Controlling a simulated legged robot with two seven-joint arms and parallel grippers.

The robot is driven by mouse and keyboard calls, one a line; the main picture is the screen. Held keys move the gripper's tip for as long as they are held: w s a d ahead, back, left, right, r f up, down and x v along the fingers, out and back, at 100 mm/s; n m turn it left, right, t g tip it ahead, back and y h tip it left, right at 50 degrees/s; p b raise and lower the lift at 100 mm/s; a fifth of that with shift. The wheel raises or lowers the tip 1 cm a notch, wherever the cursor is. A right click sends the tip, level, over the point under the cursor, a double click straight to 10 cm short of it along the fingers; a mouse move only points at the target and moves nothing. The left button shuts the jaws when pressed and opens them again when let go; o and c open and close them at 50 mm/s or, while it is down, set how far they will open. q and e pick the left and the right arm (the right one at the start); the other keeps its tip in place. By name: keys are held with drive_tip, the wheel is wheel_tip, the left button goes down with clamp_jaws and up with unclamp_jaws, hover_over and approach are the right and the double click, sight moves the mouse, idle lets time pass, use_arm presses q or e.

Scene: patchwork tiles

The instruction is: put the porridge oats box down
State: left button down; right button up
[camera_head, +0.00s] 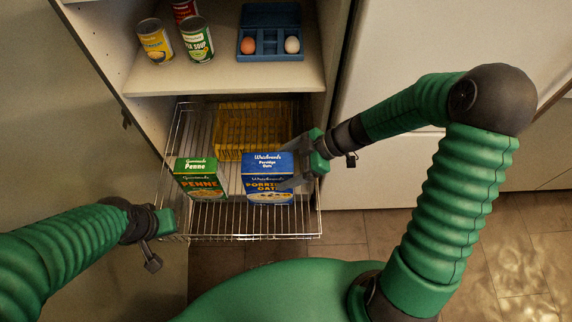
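The porridge oats box (266,186) is blue and white and looks upright at the right side of the wire basket (215,222). I cannot tell whether its base rests on the wires. My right gripper (296,165) comes in from the right, with its grey fingers at the box's right edge; it appears shut on the box. My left gripper (172,226) is at the basket's front left corner, away from the box. Its fingers are hard to make out.
A green penne box (200,180) stands left of the oats box in the basket. A yellow crate (240,130) sits behind them. The shelf (220,80) above holds several cans (197,45) and a blue egg tray (270,57). Bare wires show at the basket's front.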

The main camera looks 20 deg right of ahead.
drive_tip(key=p+v, duration=0.4)
drive_tip(key=v, duration=0.8)
